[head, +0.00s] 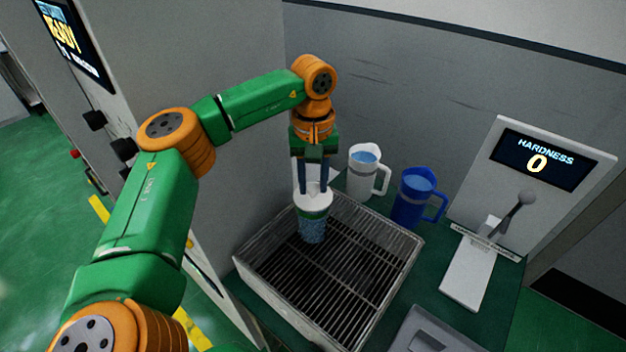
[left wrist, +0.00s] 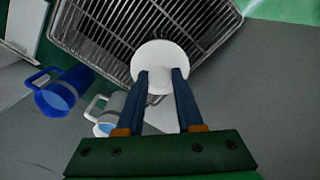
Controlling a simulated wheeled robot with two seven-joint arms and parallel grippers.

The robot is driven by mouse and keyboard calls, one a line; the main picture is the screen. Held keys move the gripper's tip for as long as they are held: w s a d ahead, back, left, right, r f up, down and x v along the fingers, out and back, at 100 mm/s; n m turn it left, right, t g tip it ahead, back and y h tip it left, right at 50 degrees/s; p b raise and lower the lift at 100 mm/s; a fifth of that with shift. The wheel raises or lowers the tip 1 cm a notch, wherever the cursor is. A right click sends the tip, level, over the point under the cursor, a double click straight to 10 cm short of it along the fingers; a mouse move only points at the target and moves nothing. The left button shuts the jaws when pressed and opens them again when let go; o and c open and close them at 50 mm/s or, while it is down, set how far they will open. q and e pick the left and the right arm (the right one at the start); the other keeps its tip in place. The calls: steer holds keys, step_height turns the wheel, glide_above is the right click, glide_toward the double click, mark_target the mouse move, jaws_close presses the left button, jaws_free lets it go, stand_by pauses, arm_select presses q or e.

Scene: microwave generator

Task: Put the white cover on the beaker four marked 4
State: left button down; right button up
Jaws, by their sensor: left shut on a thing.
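My left gripper (head: 314,190) points straight down over the metal rack, its two dark blue fingers shut on the white cover (head: 314,203). In the left wrist view the cover (left wrist: 160,55) is a round white disc at the fingertips (left wrist: 160,72). The beaker (head: 312,230), with a green band and a speckled blue lower part, stands upright directly under the cover at the rack's back left. Cover and beaker look lined up; I cannot tell whether the cover is fully seated. No number on the beaker can be read. My right gripper is not in view.
The wire rack (head: 345,322) is otherwise empty. A white jug (head: 358,185) and a blue jug (head: 408,208) stand behind it. A hardness tester (head: 478,265) reading 0 stands at the right. A grey wall is close behind.

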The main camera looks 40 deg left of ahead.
arm_select(q)
steer(key=shift+a, duration=0.1)
steer(key=shift+f, duration=0.25)
stand_by(0.6)
jaws_free()
steer(key=shift+r+p, duration=0.7)
steer(key=shift+r, duration=2.8)
